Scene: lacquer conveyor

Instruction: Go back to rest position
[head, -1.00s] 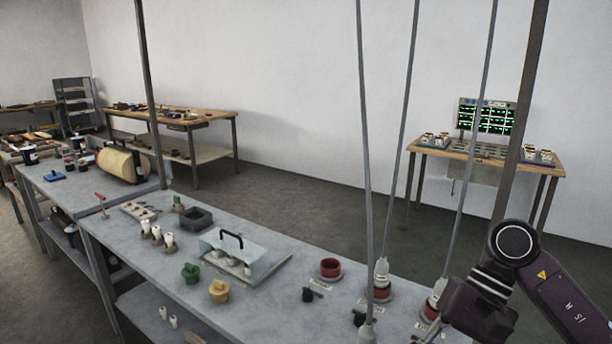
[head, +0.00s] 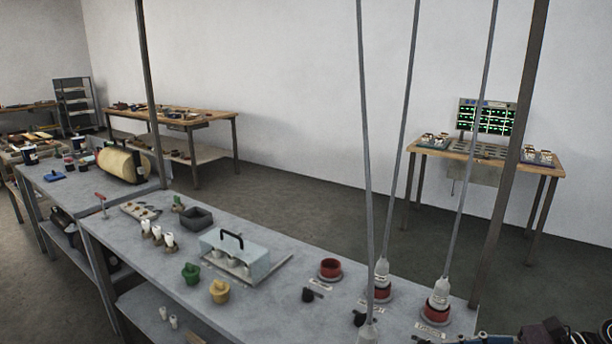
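A dark part of my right arm with what looks like its gripper (head: 500,337) shows along the bottom right edge of the head view. It is cut off by the frame, so I cannot tell how its fingers stand. It lies in front of the grey workbench (head: 130,233), near its right end. My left gripper is not in view.
On the bench are a clear cover with a black handle (head: 231,238), a red cup (head: 330,268), a green pot (head: 190,273) and a yellow pot (head: 220,291). Several grey cords hang over its right end, with a white fitting (head: 440,291) low down. A wooden table (head: 460,155) stands behind.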

